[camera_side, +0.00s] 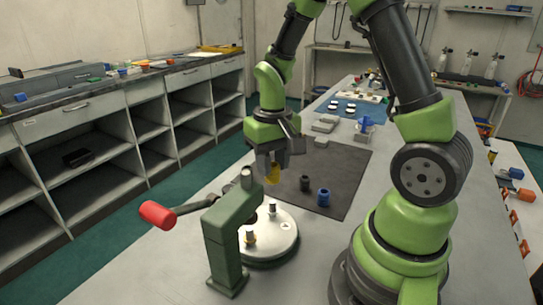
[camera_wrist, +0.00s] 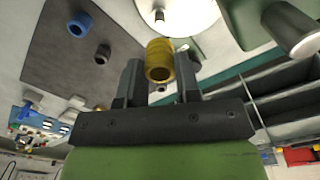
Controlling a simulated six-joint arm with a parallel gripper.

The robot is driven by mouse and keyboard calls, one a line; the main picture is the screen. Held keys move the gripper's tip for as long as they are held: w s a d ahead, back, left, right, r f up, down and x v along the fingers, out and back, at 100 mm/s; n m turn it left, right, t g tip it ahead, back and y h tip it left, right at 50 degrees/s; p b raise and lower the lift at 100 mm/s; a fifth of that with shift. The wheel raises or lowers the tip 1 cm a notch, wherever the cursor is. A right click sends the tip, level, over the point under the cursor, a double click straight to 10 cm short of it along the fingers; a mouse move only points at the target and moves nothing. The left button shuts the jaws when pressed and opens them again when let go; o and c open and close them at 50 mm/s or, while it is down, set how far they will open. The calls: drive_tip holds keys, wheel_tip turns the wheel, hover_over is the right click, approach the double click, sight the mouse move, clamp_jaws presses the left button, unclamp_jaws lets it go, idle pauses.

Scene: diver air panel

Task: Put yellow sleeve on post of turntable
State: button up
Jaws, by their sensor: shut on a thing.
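The yellow sleeve (camera_side: 272,174) is in my gripper (camera_side: 271,165), held above the dark mat near the turntable. In the wrist view the yellow sleeve (camera_wrist: 160,60) sits between the two fingers of my gripper (camera_wrist: 160,82), its open end facing the camera. The white round turntable (camera_side: 284,238) lies in front of and below the gripper. It carries a post (camera_side: 272,209) with a bare metal look and another post with a yellowish base (camera_side: 249,238) at its front left. In the wrist view part of the turntable (camera_wrist: 195,14) shows at the top.
A green press frame (camera_side: 224,243) with a red-handled lever (camera_side: 158,214) stands at the turntable's left edge. On the dark mat (camera_side: 345,170) stand a black sleeve (camera_side: 305,183) and a blue sleeve (camera_side: 323,197). Grey blocks (camera_side: 326,123) lie farther back. The mat's right part is clear.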

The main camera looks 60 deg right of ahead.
hover_over(273, 202)
drive_tip(key=shift+f, duration=2.5)
drive_tip(key=shift+f, duration=1.45)
idle(0.5)
drive_tip(key=o, duration=1.4)
drive_tip(key=shift+c, duration=0.2)
drive_tip(key=shift+r, duration=3.8)
